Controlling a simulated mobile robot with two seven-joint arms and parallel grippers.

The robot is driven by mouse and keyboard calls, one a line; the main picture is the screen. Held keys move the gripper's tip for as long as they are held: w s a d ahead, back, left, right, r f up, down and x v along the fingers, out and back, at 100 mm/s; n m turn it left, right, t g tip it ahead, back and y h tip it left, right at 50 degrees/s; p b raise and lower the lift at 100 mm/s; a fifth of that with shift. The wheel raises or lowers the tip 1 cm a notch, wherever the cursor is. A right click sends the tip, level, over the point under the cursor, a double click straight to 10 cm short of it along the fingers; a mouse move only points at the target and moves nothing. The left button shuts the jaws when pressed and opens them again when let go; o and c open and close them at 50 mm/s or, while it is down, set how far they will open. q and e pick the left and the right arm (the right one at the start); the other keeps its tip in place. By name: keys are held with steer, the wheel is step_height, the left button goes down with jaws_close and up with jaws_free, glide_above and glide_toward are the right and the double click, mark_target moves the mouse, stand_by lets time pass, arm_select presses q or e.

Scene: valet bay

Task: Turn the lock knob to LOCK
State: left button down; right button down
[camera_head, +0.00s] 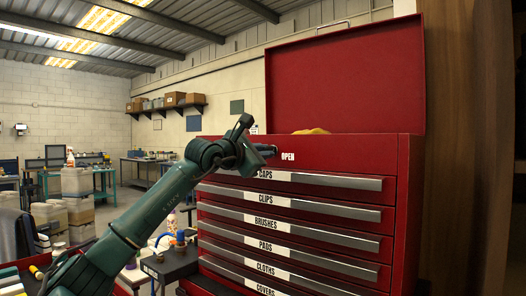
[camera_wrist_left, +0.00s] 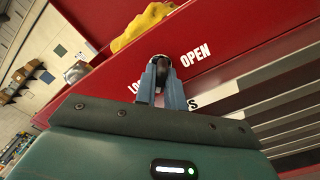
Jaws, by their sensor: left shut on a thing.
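The red tool chest (camera_head: 408,160) stands at the right in the head view, with its lid raised. The dark lock knob (camera_wrist_left: 160,64) is on the chest's top front panel in the left wrist view, between the white OPEN label and a partly covered label starting with LO. My left gripper (camera_head: 270,151) reaches the panel just left of the OPEN label. In the left wrist view its blue fingers (camera_wrist_left: 163,84) are shut on the knob. The knob is mostly covered by the fingers, so its pointing direction is unclear. My right gripper is not in view.
Labelled drawers (camera_head: 290,217) with long metal handles fill the chest's front below the panel. Yellow cloth (camera_wrist_left: 142,24) lies in the open top. Stacked bins (camera_head: 76,190) and workbenches stand behind at the left. A wooden panel (camera_head: 456,150) borders the right.

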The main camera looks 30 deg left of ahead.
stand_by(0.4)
arm_select(q)
steer(key=c, duration=1.5)
jaws_free()
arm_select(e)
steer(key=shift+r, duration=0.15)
arm_select(q)
steer(key=shift+s, duration=0.1)
